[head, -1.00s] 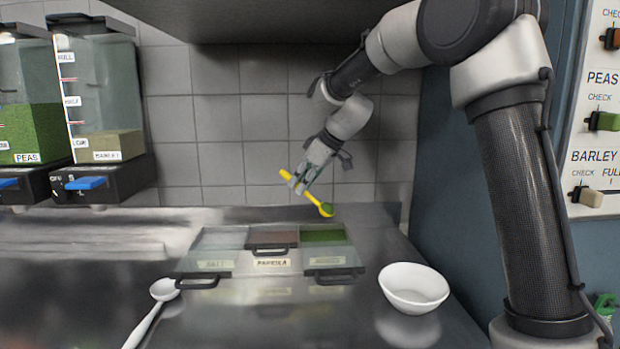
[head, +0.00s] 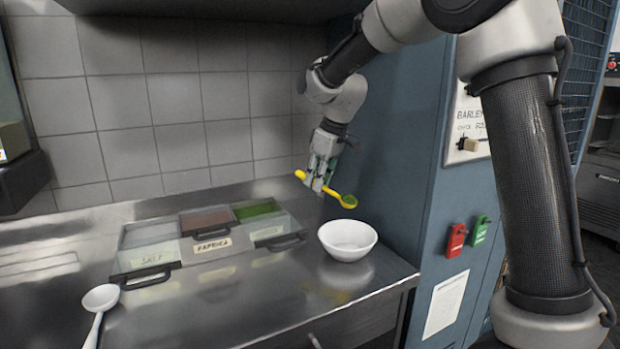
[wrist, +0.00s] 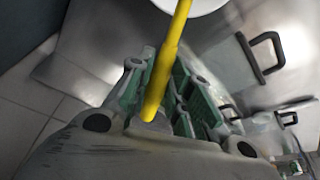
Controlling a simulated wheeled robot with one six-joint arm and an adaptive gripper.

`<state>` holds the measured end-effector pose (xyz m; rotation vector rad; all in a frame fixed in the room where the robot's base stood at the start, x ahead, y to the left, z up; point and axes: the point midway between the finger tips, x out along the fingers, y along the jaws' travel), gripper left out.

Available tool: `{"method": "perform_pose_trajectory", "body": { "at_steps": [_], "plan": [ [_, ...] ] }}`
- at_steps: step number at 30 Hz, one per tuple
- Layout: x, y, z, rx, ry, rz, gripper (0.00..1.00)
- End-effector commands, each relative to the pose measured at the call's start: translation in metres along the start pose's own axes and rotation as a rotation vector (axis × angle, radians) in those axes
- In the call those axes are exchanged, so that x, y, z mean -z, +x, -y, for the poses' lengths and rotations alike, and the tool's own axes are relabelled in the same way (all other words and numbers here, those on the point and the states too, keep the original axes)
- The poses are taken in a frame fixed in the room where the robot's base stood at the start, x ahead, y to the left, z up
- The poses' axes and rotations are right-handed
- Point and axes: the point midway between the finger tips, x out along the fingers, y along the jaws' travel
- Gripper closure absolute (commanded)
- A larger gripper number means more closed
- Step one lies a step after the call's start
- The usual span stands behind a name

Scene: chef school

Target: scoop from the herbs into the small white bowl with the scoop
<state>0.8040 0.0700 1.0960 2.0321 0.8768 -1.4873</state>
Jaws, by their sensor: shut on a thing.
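My gripper (head: 322,172) is shut on the handle of the yellow scoop (head: 347,200). It holds the scoop in the air, with the scoop's cup to the right and green herbs (head: 348,200) in it. The yellow handle (wrist: 167,60) also shows between the fingers in the wrist view. The small white bowl (head: 347,250) stands on the steel counter below the scoop's cup; its inside looks empty. Part of the bowl (wrist: 190,5) shows at the top of the wrist view. The herb bin (head: 257,209) is the green one at the right of three bins.
The paprika bin (head: 206,222) and salt bin (head: 150,236) stand left of the herbs, with dark-handled lids in front. A white ladle (head: 101,298) lies at the front left. A blue cabinet wall (head: 405,160) bounds the counter's right side.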

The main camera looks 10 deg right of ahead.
Motion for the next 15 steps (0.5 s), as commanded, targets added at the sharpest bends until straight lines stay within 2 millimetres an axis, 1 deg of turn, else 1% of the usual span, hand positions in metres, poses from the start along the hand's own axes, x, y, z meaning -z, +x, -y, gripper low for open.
{"method": "perform_pose_trajectory", "body": {
  "at_steps": [8,15],
  "plan": [
    [-0.002,0.004,0.001,-0.009,0.038,0.058,1.0],
    [-0.007,0.019,0.001,-0.008,0.037,0.058,1.0]
  ]
}}
